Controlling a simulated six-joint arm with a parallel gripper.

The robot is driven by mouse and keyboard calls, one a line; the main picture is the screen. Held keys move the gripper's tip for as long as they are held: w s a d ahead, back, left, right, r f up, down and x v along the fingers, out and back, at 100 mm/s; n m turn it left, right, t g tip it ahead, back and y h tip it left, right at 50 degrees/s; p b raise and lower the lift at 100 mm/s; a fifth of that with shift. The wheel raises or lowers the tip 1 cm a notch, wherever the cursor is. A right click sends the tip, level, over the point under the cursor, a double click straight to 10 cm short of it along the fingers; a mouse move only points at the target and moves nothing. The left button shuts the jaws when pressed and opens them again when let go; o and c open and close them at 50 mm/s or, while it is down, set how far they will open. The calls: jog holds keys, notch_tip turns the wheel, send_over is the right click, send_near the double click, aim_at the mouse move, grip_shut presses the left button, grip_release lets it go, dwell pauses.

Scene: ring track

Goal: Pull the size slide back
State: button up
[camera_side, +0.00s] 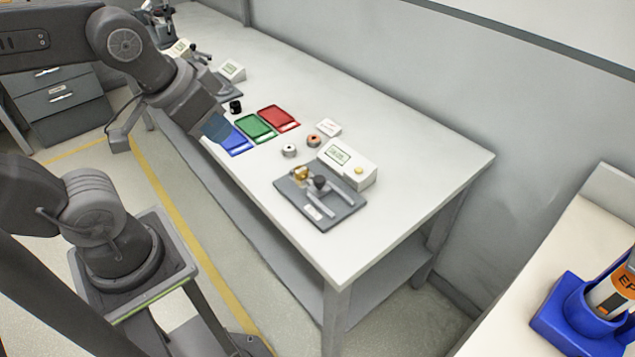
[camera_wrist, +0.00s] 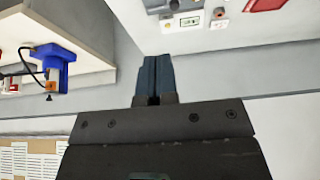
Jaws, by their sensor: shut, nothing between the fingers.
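A gauge fixture on a grey plate (camera_side: 338,208) lies on the near part of the white table. It carries a slide with a black knob (camera_side: 319,183), which looks like the size slide. A brass-coloured ring (camera_side: 300,174) sits beside the knob; how it touches the slide is too small to tell. My gripper (camera_side: 216,127) is at the table's left edge, near the blue tray, well apart from the fixture. Its blue fingers (camera_wrist: 156,76) are together and empty in the wrist view. The slide's knob cannot be made out in the wrist view.
A display box (camera_side: 347,164) stands right behind the fixture. Blue (camera_side: 238,148), green (camera_side: 255,128) and red (camera_side: 279,117) trays lie farther back. A second bench with a blue holder (camera_side: 565,318) is at right. The table's near right corner is clear.

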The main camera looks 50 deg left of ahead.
jog(key=shift+o, duration=1.4)
jog(key=shift+w+r, duration=0.1)
jog(key=shift+w, duration=0.35)
jog(key=o, duration=0.7)
jog(key=w+g, duration=0.1)
jog(key=w, duration=0.2)
jog(key=w+a+f+n+g, duration=0.1)
jog(key=w, duration=0.3)
jog(key=w+f+g, duration=0.1)
jog(key=w, duration=0.3)
jog(key=shift+w+a+f+n, duration=0.15)
jog(key=shift+w+f+n, duration=0.05)
jog(key=shift+w+n, duration=0.1)
jog(key=shift+o, duration=0.2)
jog(key=n+g, duration=0.1)
jog(key=g, duration=0.2)
send_over(320, 178)
notch_tip(320, 178, down, 11)
notch_tip(320, 178, down, 13)
jog(key=shift+r, duration=0.2)
jog(key=shift+c, duration=0.2)
grip_shut()
